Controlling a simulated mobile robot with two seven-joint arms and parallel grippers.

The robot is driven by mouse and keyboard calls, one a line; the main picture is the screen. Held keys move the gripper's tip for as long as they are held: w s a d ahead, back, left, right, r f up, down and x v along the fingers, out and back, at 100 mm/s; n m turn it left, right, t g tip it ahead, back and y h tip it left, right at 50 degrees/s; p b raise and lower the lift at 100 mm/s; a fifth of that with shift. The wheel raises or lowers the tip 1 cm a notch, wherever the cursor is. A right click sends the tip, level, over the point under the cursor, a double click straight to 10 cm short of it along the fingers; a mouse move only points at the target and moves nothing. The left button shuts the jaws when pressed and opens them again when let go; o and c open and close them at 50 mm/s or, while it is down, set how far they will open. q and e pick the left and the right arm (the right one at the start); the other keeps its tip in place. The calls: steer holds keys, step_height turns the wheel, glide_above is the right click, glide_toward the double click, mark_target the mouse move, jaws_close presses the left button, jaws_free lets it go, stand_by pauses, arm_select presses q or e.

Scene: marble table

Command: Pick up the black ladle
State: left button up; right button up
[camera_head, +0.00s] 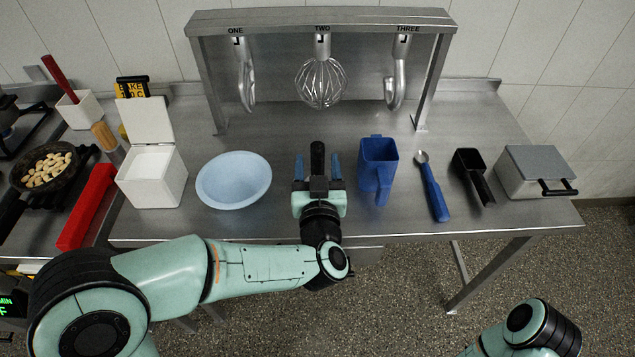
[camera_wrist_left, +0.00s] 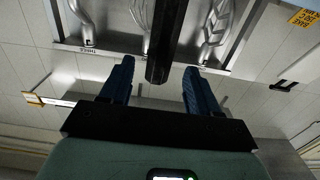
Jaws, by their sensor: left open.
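A black handle (camera_head: 317,156), which looks like the black ladle's, stands between the fingers of my left gripper (camera_head: 318,166). It also shows in the left wrist view (camera_wrist_left: 164,45), between the two blue fingers (camera_wrist_left: 160,82), with its faceted end towards the camera. Both fingers stand apart from it. The rest of this black object is hidden by the gripper or out of view, so I see no bowl. My right arm (camera_head: 525,335) shows at the bottom right; its gripper is out of view.
A blue bowl (camera_head: 233,181) stands left of my left gripper. A blue jug (camera_head: 377,165), a blue-handled spoon (camera_head: 433,190), a black scoop (camera_head: 470,165) and a grey-lidded box (camera_head: 530,175) stand to the right. A whisk (camera_head: 322,85) hangs from the rack (camera_head: 320,17) behind.

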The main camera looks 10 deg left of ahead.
mark_target(318, 146)
arm_select(q)
steer(key=shift+x, duration=3.1)
steer(key=shift+d+f, duration=0.1)
steer(key=c, duration=1.1)
